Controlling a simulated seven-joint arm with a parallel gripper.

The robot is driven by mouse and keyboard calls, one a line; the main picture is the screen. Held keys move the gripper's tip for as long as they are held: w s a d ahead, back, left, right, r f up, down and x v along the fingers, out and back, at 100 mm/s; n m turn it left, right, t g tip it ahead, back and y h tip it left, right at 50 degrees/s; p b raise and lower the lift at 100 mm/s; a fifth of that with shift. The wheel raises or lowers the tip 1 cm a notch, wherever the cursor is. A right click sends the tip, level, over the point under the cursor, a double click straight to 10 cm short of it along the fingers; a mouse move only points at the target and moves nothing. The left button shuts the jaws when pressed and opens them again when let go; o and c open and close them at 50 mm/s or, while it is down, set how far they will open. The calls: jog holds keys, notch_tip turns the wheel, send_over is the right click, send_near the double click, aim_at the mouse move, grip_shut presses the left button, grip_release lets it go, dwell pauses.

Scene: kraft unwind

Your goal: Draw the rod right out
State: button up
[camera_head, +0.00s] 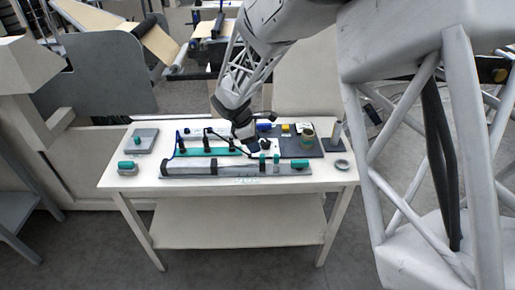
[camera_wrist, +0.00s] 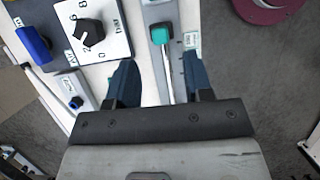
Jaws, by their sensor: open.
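In the wrist view a thin silver rod (camera_wrist: 167,85) with a teal end piece (camera_wrist: 160,33) lies along a grey block (camera_wrist: 163,12). My gripper (camera_wrist: 160,78) is open, with one dark finger on each side of the rod. Gaps show between the fingers and the rod; their height relative to it is unclear. The rod's near end is hidden behind my gripper body. The rod cannot be singled out there.
Beside the rod is a white dial panel (camera_wrist: 118,45) with a black knob (camera_wrist: 90,30); a blue handle (camera_wrist: 33,42) is left of it. The table's front edge is clear.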

jog(key=shift+a+r, duration=0.15)
jog(key=shift+r, duration=0.15)
jog(key=shift+c, duration=0.3)
jog(key=shift+a, duration=0.1)
jog(key=shift+c, duration=1.3)
jog(key=shift+a+r, duration=0.2)
jog(key=shift+a, duration=0.1)
jog(key=shift+c, duration=1.1)
jog(key=a+r, duration=0.1)
jog(key=a, duration=0.1)
jog(key=a+r, duration=0.1)
jog(key=a, duration=0.1)
jog(key=a+r, duration=0.1)
jog(key=a, duration=0.2)
jog(key=shift+r, duration=0.4)
grip_shut()
